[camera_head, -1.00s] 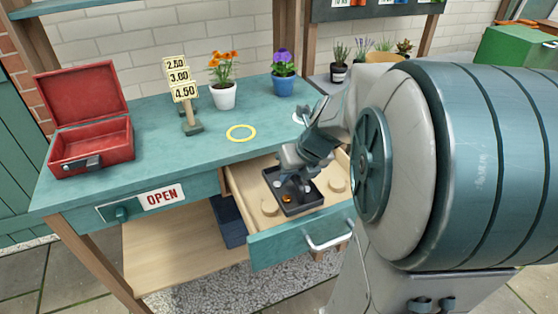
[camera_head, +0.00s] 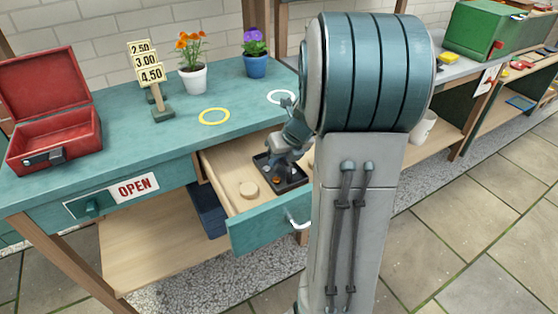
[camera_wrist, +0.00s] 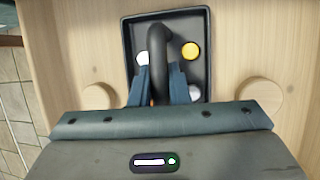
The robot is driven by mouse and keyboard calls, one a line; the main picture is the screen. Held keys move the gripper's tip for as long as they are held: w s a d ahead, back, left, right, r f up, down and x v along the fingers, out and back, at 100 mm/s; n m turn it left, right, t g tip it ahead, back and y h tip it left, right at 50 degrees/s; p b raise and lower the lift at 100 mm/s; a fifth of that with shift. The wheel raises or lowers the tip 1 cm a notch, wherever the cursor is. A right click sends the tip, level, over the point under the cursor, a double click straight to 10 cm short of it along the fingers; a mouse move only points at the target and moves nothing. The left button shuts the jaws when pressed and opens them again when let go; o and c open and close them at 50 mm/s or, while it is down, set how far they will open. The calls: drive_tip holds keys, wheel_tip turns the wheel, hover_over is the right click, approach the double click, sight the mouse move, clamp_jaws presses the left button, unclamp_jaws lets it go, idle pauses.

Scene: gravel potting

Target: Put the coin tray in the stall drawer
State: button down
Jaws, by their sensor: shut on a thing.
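The coin tray (camera_head: 297,185) is a dark, shallow tray with a curved handle. It is inside the open stall drawer (camera_head: 238,206), a light wood drawer with a teal front. In the wrist view the tray (camera_wrist: 207,50) holds several coins, one gold and others silvery, and its arched handle (camera_wrist: 160,30) rises between my fingers. My gripper (camera_head: 277,172) is shut on the handle; its fingers also show in the wrist view (camera_wrist: 160,88). Whether the tray's underside touches the drawer floor cannot be told. My arm hides the drawer's right part.
Round wooden pegs stand in the drawer, one at left (camera_head: 249,190). A dark blue box (camera_head: 208,212) sits below.

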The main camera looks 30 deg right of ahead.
drive_tip(key=shift+f, duration=0.1)
drive_tip(key=c, duration=1.4)
unclamp_jaws()
